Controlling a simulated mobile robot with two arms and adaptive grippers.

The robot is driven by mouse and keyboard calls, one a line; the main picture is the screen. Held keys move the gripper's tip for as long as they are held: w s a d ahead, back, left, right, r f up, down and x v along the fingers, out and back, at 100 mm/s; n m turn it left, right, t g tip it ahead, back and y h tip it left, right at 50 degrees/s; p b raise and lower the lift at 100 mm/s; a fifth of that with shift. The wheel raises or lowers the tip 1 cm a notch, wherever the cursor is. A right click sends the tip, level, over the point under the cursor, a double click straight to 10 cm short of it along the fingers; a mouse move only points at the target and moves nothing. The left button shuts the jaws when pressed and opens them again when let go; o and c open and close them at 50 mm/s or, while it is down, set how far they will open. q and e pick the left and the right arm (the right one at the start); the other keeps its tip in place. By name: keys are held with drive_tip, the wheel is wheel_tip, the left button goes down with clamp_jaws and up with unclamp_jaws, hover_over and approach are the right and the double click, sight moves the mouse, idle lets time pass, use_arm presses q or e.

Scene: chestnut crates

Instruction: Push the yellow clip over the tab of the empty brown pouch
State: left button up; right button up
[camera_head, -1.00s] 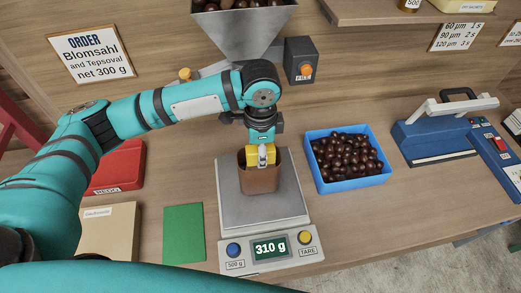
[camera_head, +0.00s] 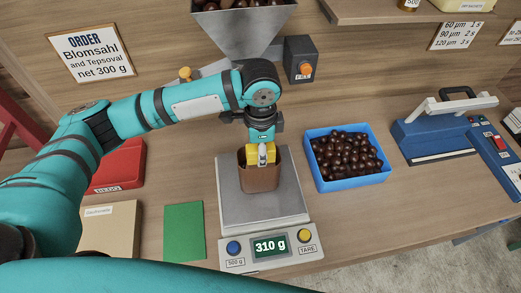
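The brown pouch (camera_head: 259,181) stands upright on the plate of the scale (camera_head: 232,207), whose display reads 310 g. The yellow clip (camera_head: 251,157) is at the top of the pouch, in front of its opening. My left gripper (camera_head: 263,154) points down at the pouch top, with its fingers shut on the clip. The tab is hidden behind the clip and fingers, so I cannot tell how far the clip sits over it. The inside of the pouch is mostly hidden. My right gripper is not in view.
A blue crate of chestnuts (camera_head: 351,184) stands right of the scale. A metal hopper (camera_head: 243,35) hangs behind it. A blue sealer (camera_head: 432,138) is farther right. A green card (camera_head: 184,232), a cardboard box (camera_head: 108,240) and a red box (camera_head: 119,165) lie left.

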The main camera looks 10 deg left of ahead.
use_arm(q)
drive_tip(key=shift+f, duration=1.7)
idle(0.8)
drive_tip(key=o, duration=1.1)
wheel_tip(320, 180, up, 12)
